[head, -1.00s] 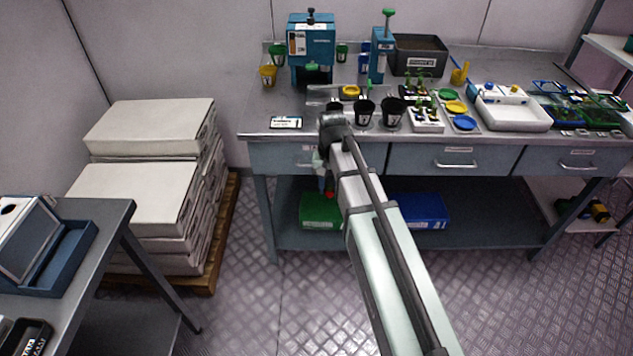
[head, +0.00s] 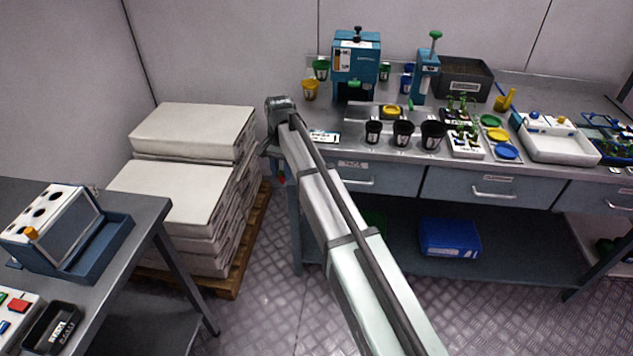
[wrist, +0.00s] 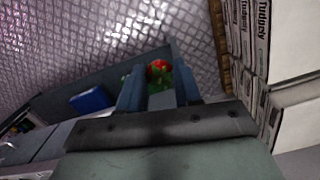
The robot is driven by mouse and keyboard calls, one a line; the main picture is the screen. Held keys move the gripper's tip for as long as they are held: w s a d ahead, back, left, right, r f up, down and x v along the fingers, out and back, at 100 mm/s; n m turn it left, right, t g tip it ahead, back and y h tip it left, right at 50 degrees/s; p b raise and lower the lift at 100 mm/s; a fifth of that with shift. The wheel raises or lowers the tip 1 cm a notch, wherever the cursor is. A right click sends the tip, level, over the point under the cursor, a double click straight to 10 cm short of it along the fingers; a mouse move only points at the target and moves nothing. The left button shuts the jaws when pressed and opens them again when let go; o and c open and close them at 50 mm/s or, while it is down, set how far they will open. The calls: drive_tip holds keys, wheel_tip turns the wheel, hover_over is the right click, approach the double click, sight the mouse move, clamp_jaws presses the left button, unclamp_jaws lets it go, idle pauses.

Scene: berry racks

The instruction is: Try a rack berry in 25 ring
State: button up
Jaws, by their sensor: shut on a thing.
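My gripper (wrist: 157,78) is shut on a small red berry (wrist: 159,67), which shows between the two blue fingertips in the wrist view. Green shows just below the berry; I cannot tell whether it is part of it or something behind. In the head view my gripper is mostly hidden by my arm, near the left end of the rear bench and above floor level. Ring sizes are not readable.
The left table (head: 150,212) also holds a black tray (head: 53,328) and a white board with coloured blocks (head: 14,312). White boxes (head: 190,130) are stacked on a pallet between it and the rear bench (head: 345,150), which carries cups, dishes and devices. Floor between is clear.

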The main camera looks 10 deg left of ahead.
drive_tip(key=s+a+r, duration=0.2)
drive_tip(key=a, duration=0.8)
drive_tip(key=s+a+r+m, duration=0.1)
drive_tip(key=s+a+r, duration=0.15)
drive_tip(key=a, duration=0.75)
drive_tip(key=s+a+r, duration=0.1)
drive_tip(key=a+r, duration=0.2)
drive_tip(key=a, duration=0.7)
drive_tip(key=s+a+r+m, duration=0.1)
drive_tip(key=s+a+r, duration=0.2)
drive_tip(key=s+a, duration=0.65)
drive_tip(key=s+a+r, duration=0.3)
drive_tip(key=s+a, duration=0.3)
drive_tip(key=a, duration=0.7)
drive_tip(key=shift+w+f, duration=0.2)
drive_tip(key=shift+f, duration=2.5)
drive_tip(key=o, duration=0.7)
drive_tip(key=shift+r, duration=0.1)
wheel_tip(320, 180, up, 6)
drive_tip(key=shift+f, duration=0.1)
